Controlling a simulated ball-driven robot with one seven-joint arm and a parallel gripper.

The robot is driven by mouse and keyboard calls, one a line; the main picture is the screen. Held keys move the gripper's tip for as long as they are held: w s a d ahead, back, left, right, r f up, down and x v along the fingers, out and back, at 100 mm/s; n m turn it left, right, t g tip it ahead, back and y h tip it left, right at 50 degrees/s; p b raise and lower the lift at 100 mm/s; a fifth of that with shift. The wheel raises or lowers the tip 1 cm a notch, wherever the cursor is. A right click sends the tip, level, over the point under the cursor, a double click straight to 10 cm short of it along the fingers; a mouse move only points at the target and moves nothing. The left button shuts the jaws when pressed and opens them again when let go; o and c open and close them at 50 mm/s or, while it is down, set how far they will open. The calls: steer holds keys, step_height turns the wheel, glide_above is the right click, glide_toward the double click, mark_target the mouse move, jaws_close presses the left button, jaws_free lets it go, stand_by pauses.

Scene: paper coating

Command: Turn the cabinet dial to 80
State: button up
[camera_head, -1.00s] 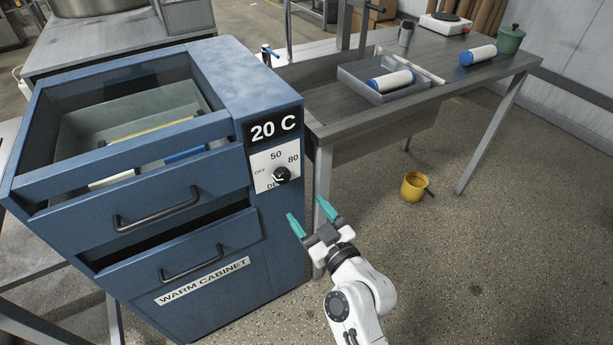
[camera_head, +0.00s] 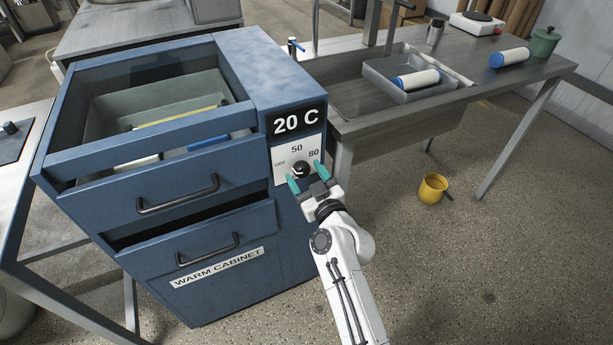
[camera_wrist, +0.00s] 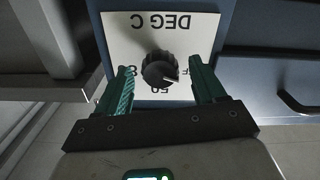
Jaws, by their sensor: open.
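The blue warm cabinet (camera_head: 230,75) stands at the left, with a display (camera_head: 298,121) reading "20 C". Below it is a white dial plate (camera_head: 283,160) marked OFF, 50 and 80. The round black dial (camera_head: 300,168) sits on this plate. In the wrist view the plate is upside down and the dial (camera_wrist: 157,68) has a pale pointer mark turned toward the OFF side. My gripper (camera_head: 306,177) is open in front of the dial. Its teal fingers (camera_wrist: 162,85) stand on either side of the dial, with visible gaps; I cannot tell their exact depth.
The cabinet's drawer handles (camera_head: 178,195) stick out left of the dial. A grey table (camera_head: 400,120) at the right holds a tray (camera_head: 375,80) with a blue-ended roll (camera_head: 417,79). A yellow mug (camera_head: 432,188) is on the floor. Floor at right is mostly clear.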

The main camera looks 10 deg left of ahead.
steer(key=shift+c, duration=0.3)
steer(key=c, duration=1)
